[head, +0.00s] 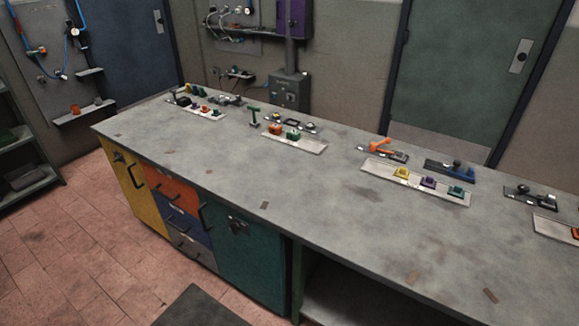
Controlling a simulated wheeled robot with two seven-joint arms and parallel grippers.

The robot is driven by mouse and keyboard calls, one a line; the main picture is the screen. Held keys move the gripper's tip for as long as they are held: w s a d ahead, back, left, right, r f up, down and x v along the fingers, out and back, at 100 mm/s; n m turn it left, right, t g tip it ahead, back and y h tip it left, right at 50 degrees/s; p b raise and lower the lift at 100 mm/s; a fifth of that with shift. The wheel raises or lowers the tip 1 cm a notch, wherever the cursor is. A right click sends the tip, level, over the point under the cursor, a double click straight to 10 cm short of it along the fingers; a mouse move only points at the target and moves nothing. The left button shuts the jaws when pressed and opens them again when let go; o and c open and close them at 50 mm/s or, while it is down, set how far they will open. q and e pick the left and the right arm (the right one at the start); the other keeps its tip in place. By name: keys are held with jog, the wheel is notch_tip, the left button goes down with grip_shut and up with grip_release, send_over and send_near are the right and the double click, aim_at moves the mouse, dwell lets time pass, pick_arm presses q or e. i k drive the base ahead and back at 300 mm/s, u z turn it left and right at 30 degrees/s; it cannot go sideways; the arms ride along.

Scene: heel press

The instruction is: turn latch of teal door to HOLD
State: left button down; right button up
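The teal door (250,268) is the cabinet door at the right of the cabinet front under the bench, and it looks closed. A dark latch (238,225) sits near its upper left part. It is too small to tell which way the latch is turned, and no HOLD marking can be read. A dark handle stands at the door's upper left edge. Neither of my grippers is in view.
A long grey bench (230,170) carries several small fixtures along its back edge. Left of the teal door are orange, blue and grey drawers and a yellow door (134,190). A dark mat (200,308) lies on the tiled floor before the teal door.

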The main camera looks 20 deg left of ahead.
aim_at(235, 227)
jog(key=u, duration=1.05)
